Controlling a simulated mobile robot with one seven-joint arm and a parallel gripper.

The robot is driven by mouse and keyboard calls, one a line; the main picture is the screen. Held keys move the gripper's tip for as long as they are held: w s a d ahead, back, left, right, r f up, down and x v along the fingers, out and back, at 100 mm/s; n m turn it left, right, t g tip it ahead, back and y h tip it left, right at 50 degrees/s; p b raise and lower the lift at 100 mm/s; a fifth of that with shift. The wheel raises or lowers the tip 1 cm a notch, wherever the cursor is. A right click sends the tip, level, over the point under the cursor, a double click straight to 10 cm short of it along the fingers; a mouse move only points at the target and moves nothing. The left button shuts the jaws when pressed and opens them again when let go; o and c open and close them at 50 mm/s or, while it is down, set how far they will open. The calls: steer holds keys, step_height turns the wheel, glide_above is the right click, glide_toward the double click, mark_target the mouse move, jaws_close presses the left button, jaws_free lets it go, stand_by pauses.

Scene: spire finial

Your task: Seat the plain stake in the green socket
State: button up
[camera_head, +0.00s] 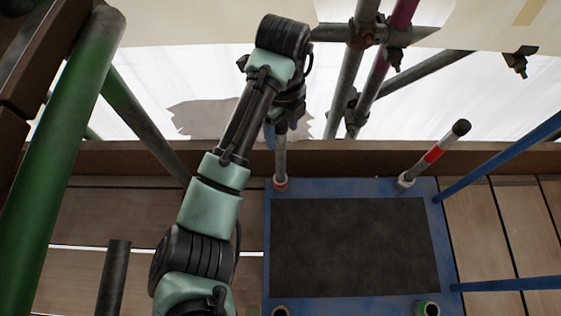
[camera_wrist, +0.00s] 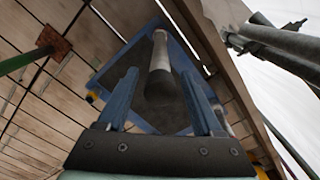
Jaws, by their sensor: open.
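The plain grey stake (camera_head: 281,160) stands upright in the red-collared socket (camera_head: 281,185) at the back left corner of the blue frame. In the wrist view the stake (camera_wrist: 160,60) has a dark near end and a pale shaft. My gripper (camera_head: 275,132) is over its top. In the wrist view my gripper (camera_wrist: 161,80) is open, with one blue finger on each side of the stake; I cannot tell whether they touch it. The green socket (camera_head: 427,308) is at the front right corner and looks empty.
A red-banded stake (camera_head: 434,154) leans in the pale-collared back right socket (camera_head: 405,181). Another socket (camera_head: 280,311) is at the front left. The blue frame (camera_head: 350,189) holds a dark panel (camera_head: 355,247). Scaffold tubes (camera_head: 372,70) rise behind; a green post (camera_head: 60,150) stands left.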

step_height(320, 180, down, 4)
steer(key=shift+w+a+r+b, duration=0.1)
steer(key=shift+a+r+b, duration=0.1)
steer(key=shift+b, duration=0.7)
steer(key=shift+r, duration=0.1)
jaws_close()
stand_by(0.5)
